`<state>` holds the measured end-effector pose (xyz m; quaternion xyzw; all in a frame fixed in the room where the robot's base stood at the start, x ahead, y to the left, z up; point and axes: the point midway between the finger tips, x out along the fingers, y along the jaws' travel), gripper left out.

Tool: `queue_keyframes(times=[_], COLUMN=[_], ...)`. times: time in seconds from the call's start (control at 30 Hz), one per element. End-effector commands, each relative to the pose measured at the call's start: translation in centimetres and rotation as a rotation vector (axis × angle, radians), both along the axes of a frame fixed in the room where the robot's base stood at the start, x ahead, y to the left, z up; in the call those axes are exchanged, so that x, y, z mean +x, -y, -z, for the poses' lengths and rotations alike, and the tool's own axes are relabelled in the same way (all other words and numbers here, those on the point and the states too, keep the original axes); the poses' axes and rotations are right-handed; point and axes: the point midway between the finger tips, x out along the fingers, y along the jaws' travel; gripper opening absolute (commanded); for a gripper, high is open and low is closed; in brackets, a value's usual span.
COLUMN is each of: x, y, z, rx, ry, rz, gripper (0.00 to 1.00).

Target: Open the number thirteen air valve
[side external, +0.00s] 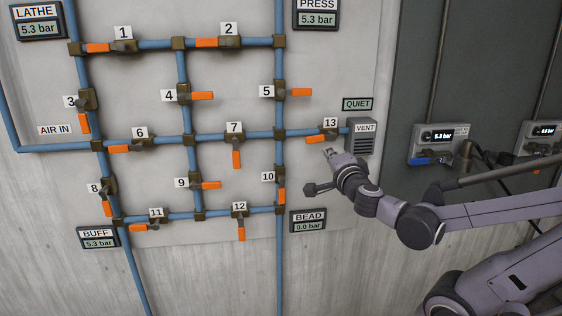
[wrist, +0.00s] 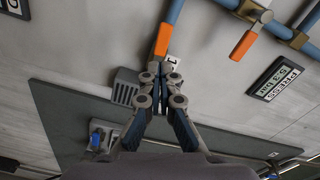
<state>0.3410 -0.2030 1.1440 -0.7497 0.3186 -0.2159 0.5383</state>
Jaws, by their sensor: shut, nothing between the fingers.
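Valve 13 is on the pipe in front of the VENT box, with its number plate above it. Its orange handle (side external: 314,138) points left, along the near-horizontal pipe in the side view. In the wrist view an orange handle (wrist: 162,40) shows just beyond my fingertips, and a partly hidden number plate (wrist: 172,62) beside them. My gripper (side external: 329,153) is shut and empty, just below valve 13 in the side view. In the wrist view its fingertips (wrist: 163,70) are together and hide part of the valve. I cannot tell whether they touch the handle.
The VENT box (side external: 361,137) is right of valve 13, with a QUIET sign (side external: 357,104) above. The BEAD display (side external: 308,220) reads 0.0 bar; the PRESS display (side external: 317,17) reads 5.3 bar. A blue-handled regulator (side external: 437,143) is farther right.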

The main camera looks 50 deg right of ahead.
Motion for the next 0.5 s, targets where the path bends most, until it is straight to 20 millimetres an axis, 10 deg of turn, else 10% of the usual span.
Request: queue_keyframes(times=[0.5], x=[0.09], y=[0.31], z=[0.47], rx=[-0.637], ry=[-0.740], rz=[-0.032], gripper=[0.00])
